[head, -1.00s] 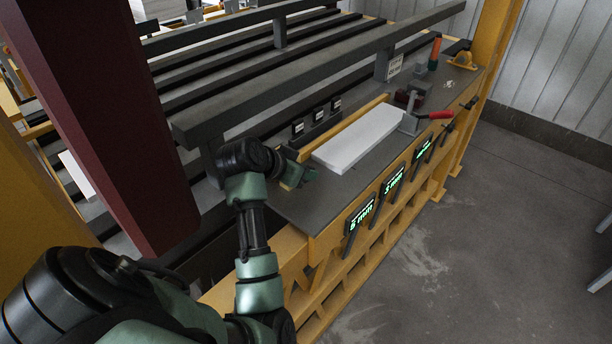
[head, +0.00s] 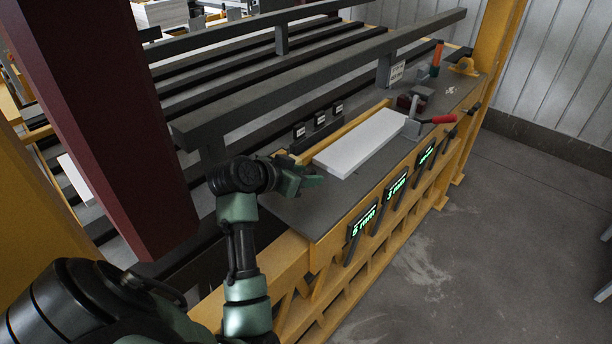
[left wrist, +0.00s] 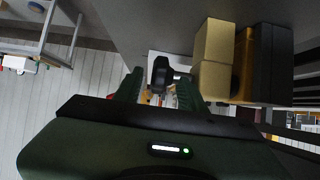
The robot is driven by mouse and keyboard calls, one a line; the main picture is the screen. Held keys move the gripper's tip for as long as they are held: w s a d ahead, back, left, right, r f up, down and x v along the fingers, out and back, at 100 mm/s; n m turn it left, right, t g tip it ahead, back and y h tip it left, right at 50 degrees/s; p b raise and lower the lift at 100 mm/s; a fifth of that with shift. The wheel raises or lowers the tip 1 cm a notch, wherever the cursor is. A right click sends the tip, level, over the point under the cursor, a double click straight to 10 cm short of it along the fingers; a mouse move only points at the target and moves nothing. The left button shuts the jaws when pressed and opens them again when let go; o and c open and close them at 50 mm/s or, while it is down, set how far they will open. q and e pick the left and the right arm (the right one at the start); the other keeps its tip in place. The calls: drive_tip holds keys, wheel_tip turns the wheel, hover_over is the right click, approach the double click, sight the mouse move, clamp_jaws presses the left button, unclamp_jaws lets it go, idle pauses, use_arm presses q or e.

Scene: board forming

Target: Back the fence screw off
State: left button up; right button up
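The fence is a long yellow bar (head: 350,124) along the back edge of a white slab (head: 362,142) on the grey bench. My left gripper (head: 308,182) is at the near left end of the fence and slab. In the left wrist view its two fingers (left wrist: 160,92) stand apart, with a black knob (left wrist: 161,71), likely the fence screw's, showing between them. A gap shows beside the knob, and I cannot tell whether a finger touches it. Tan blocks (left wrist: 213,60) lie right of the fingers. In the head view my gripper and wrist hide the screw. My right gripper is not in view.
A red-handled clamp (head: 428,121) stands at the slab's far end. Several green-lit displays (head: 363,219) line the bench front. A dark rail (head: 330,65) runs above the bench behind the fence. A dark red column (head: 105,120) stands at left.

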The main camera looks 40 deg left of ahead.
use_arm(q)
drive_tip(key=shift+s, duration=0.3)
drive_tip(key=b+v, duration=0.1)
drive_tip(key=v, duration=0.6)
drive_tip(key=shift+r+b, duration=0.15)
drive_tip(key=shift+b, duration=0.25)
